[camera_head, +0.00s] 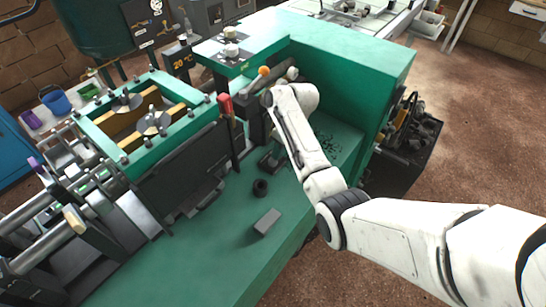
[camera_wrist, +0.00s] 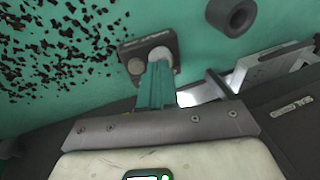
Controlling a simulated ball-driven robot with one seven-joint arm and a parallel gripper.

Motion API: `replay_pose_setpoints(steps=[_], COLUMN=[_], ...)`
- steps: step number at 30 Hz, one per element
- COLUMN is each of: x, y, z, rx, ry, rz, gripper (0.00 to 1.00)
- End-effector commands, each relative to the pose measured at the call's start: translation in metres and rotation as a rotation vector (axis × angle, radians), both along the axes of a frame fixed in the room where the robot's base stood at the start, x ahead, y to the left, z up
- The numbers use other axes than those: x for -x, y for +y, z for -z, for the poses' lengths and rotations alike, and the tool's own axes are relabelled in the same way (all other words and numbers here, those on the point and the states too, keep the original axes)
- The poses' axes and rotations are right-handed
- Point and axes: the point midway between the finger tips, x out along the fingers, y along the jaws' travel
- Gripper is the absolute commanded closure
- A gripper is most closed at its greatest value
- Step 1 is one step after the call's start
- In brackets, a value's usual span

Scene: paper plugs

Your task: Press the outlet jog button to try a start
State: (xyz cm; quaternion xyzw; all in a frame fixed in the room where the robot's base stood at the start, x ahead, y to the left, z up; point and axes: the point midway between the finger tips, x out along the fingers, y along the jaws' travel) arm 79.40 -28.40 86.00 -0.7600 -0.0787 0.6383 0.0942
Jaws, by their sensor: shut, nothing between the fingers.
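A small dark button box (camera_wrist: 128,49) sits on the green surface in the wrist view. It carries two round buttons, a pale one (camera_wrist: 160,53) and a greyish one (camera_wrist: 136,66). My gripper (camera_wrist: 157,66) shows as teal fingers shut together with nothing between them. Their tips are at the box, in front of the pale button and right beside the greyish one. I cannot tell whether they touch either. The box (camera_head: 270,161) also shows in the head view, below my wrist. No label on the buttons is readable, so I cannot tell which is the outlet jog.
A black ring (camera_wrist: 232,15) lies near the box, and a grey block (camera_head: 267,222) lies farther forward on the green bench. Dark scraps (camera_wrist: 50,45) are scattered beside the box. A red handle (camera_head: 225,104) and the green-framed machine (camera_head: 150,155) stand left.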

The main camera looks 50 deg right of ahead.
Motion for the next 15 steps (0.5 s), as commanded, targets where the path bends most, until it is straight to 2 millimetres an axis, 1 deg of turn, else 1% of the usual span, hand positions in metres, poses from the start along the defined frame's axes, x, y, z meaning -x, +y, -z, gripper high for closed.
replay_pose_setpoints(steps=[1,2,11,15], x=[-0.0001,-0.0001,-0.0003,-0.0003], y=[0.0,0.0,-0.0001,-0.0001], z=[-0.0068,-0.0078,-0.0071,-0.0116], rx=[0.0,0.0,0.0,0.001], ry=[0.0,0.0,-0.001,-0.001], rz=[0.0,0.0,0.0,0.0], gripper=[1.0,1.0,1.0,1.0])
